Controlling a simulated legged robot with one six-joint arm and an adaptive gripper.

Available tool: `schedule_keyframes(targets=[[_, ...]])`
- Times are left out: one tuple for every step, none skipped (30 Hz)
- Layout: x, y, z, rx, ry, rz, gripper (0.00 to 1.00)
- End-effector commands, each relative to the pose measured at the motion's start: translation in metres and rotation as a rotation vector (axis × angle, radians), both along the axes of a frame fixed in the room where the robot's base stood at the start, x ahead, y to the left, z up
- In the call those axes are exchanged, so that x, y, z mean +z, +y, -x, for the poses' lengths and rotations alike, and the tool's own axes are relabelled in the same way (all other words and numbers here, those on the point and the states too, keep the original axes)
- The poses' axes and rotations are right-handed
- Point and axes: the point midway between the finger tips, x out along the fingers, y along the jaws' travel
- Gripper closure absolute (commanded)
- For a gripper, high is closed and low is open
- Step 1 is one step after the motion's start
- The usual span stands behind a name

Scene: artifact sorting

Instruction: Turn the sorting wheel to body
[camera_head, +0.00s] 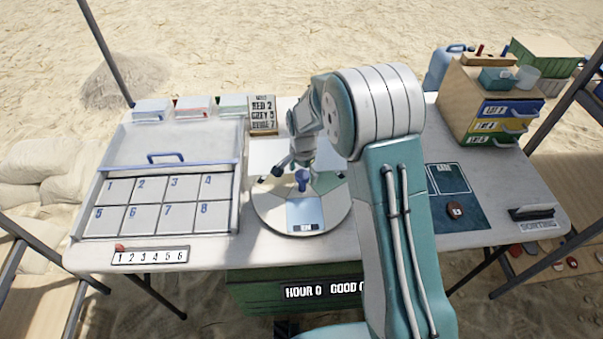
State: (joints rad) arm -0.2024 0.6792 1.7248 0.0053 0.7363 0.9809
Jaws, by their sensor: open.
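The sorting wheel (274,216) is a round disc at the middle of the table, split into coloured sectors. A light blue sector faces the front edge and carries a small dark label (305,227), too small to read. A blue knob (302,178) stands up near the wheel's middle. My gripper (283,174) is over the back part of the wheel, pointing down, with its fingers apart close to the knob. I cannot tell whether a finger touches the knob. My arm hides the wheel's back right and part of the table.
A numbered compartment tray (165,236) with a raised lid and blue handle stands left. A card sign (262,116) stands behind the wheel. Right are a dark mat (470,215) with a brown disc, a brush (532,211) and a drawer cabinet (453,95). A numbered strip (150,256) lies front left.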

Motion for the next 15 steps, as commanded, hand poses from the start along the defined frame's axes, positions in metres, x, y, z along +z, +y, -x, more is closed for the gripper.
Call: schedule_keyframes(targets=[[-0.0003,0.0004,0.0000,0.000,0.000,0.000,0.07],[-0.0003,0.0008,0.0000,0.000,0.000,0.001,0.07],[-0.0004,0.0016,0.0000,0.001,0.001,0.002,0.07],[-0.0005,0.0023,0.0000,0.001,0.000,0.003,0.07],[-0.0006,0.0028,0.0000,0.001,0.001,0.004,0.07],[-0.0006,0.0031,0.0000,0.001,0.000,0.004,0.21],[-0.0006,0.0031,0.0000,0.001,0.000,0.004,0.34],[-0.0006,0.0031,0.0000,0.001,0.000,0.004,0.48],[-0.0006,0.0033,0.0000,0.001,0.000,0.004,0.65],[-0.0006,0.0033,0.0001,0.001,0.000,0.004,0.79],[-0.0006,0.0033,0.0001,0.001,0.001,0.004,0.92],[-0.0008,0.0035,0.0001,0.001,0.001,0.004,1.00],[-0.0010,0.0036,0.0001,0.001,0.001,0.004,1.00],[-0.0011,0.0039,0.0001,0.001,0.001,0.003,1.00],[-0.0015,0.0041,0.0000,0.001,0.001,0.003,1.00]])
